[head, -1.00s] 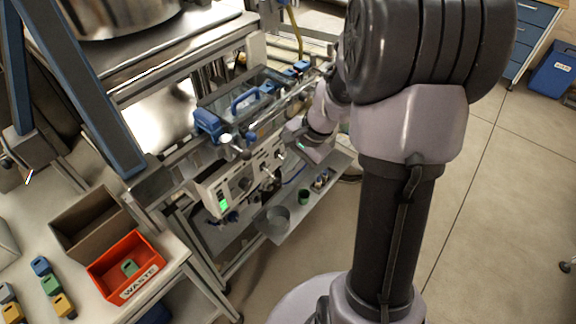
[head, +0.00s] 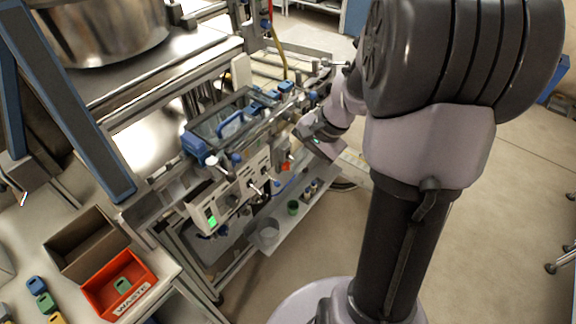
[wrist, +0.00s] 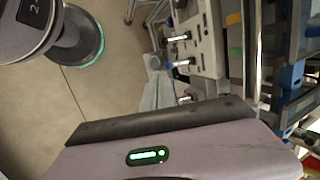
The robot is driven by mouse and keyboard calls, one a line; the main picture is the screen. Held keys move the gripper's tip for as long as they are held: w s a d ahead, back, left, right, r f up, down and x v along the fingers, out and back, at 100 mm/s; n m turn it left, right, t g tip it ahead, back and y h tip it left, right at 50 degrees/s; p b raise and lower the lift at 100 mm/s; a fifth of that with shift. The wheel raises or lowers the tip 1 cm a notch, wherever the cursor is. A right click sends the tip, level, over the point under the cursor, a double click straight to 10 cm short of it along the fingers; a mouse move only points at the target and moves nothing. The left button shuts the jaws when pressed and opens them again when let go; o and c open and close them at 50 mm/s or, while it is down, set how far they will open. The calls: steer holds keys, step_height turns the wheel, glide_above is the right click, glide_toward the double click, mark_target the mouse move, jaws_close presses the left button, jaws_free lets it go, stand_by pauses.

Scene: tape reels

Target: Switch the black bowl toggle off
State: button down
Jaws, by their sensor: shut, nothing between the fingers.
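The control panel (head: 232,194) is a pale front with a lit green screen at its left end, below the blue-handled tray. Several short toggle levers stick out of it, one of them (head: 254,187) near the middle; they also show as bright levers in the wrist view (wrist: 181,62). I cannot tell which one is the black bowl toggle, or its position. My gripper (head: 318,143) is shut and empty, to the right of the panel and apart from the levers. Its fingertips are not clear in either view.
Below the panel is a shelf (head: 294,224) with a grey cup (head: 268,232) and a green cup (head: 293,208). A red waste bin (head: 148,268) is at lower left.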

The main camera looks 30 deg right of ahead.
steer(key=shift+s+d+r+p, duration=0.15)
steer(key=shift+s+d+r, duration=0.3)
steer(key=shift+r, duration=0.15)
steer(key=shift+s+d+r+p, duration=0.15)
steer(key=shift+s+d+r, duration=0.25)
steer(key=shift+r, duration=0.2)
steer(key=s+a+r+n+t+b, duration=0.1)
steer(key=s+a+r+n+b, duration=0.1)
steer(key=s+a, duration=0.4)
steer(key=s+a+r+n+t+h+b, duration=0.1)
steer(key=s+a+r+n+b, duration=0.2)
steer(key=a, duration=1.1)
steer(key=s+n+b, duration=0.1)
steer(key=s+n, duration=0.2)
steer(key=n, duration=0.1)
steer(key=shift+s+a+r+t+b, duration=0.15)
steer(key=shift+s+a+t+b, duration=0.15)
steer(key=shift+a+b, duration=0.1)
